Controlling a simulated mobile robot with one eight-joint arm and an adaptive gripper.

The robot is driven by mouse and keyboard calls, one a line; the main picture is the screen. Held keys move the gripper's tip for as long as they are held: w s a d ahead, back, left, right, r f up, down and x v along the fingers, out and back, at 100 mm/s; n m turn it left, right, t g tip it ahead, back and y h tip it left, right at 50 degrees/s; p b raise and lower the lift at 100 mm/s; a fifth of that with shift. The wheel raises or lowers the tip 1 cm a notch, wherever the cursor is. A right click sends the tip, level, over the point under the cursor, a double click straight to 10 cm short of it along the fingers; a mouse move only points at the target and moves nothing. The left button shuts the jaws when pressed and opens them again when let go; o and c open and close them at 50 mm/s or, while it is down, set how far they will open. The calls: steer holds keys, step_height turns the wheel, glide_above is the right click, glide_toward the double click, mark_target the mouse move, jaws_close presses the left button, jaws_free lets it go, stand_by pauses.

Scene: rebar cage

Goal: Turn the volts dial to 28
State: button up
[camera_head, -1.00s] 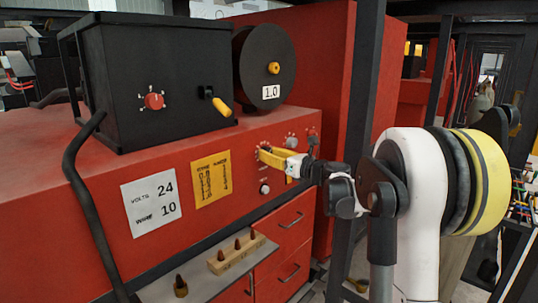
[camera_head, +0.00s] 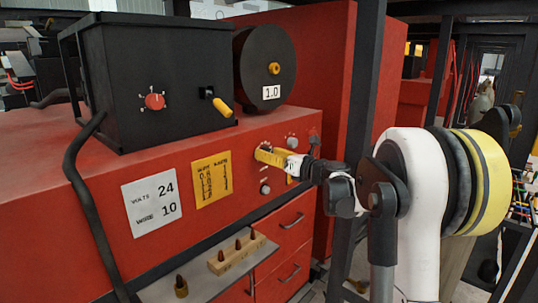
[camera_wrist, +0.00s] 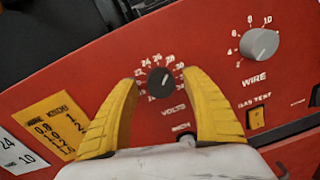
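The volts dial (camera_wrist: 160,82) is a small black knob on the red panel, with a number scale around it and "VOLTS" below. Its light mark points up and to the right; I cannot tell the exact number. My gripper (camera_wrist: 159,78) is open, with one yellow finger on each side of the dial and a visible gap on both sides. In the head view my gripper (camera_head: 268,156) is at the panel and hides the dial. A white card (camera_head: 152,205) reads volts 24, wire 10.
The grey wire knob (camera_wrist: 259,44) is right of the dial, with a yellow gas test switch (camera_wrist: 256,118) below it. A yellow chart (camera_head: 211,179) is on the panel to the left. A shelf holds a wooden block (camera_head: 237,254) with several brown tips. A dark post (camera_head: 352,140) stands near my arm.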

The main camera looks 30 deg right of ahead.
steer(key=shift+d, duration=0.1)
steer(key=v, duration=1.2)
steer(key=s+a+f+n+g+b, duration=0.35)
steer(key=a+f+n, duration=0.3)
steer(key=a, duration=0.35)
steer(key=s+a+f+n+g+b, duration=0.3)
steer(key=s+a+f+n, duration=0.25)
steer(key=a+n, duration=0.4)
steer(key=s+a+f+n+g+h+b, duration=0.1)
steer(key=s+a+f+n+h+b, duration=0.1)
steer(key=s+f+n, duration=0.6)
steer(key=s+a+f+n+g+h+b, duration=0.2)
steer(key=s+a+f+n+h+b, duration=0.1)
steer(key=s+f+n, duration=0.5)
steer(key=s+n, duration=0.2)
steer(key=shift+s+a+f+n+b, duration=0.25)
steer(key=shift+a+n+b, duration=0.05)
steer(key=shift+n+b, duration=0.1)
